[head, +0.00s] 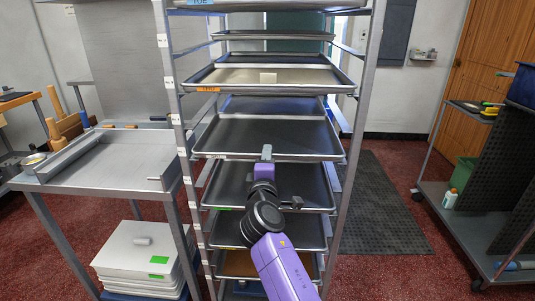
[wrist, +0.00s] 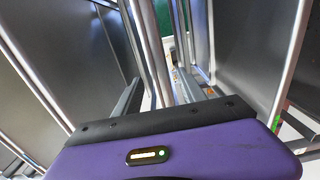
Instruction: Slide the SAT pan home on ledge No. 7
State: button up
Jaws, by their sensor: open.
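A tall metal rack (head: 175,110) holds several dark sheet pans on its ledges. White tags run down its left upright, too small to read, so I cannot tell which ledge is No. 7. No label I can read says SAT, so I cannot tell which pan it is. My gripper (head: 266,153) is at the front edge of a middle pan (head: 265,135), above another pan (head: 240,187) with a green label.
A steel table (head: 110,160) stands left of the rack, with white lidded boxes (head: 140,255) below it. An upper pan (head: 300,76) bears an orange label. A cart (head: 460,215) stands at right. The dark floor mat (head: 375,200) is clear.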

jog(key=shift+s+a+p, duration=0.1)
jog(key=shift+s+p, duration=1.05)
jog(key=shift+s, duration=1.1)
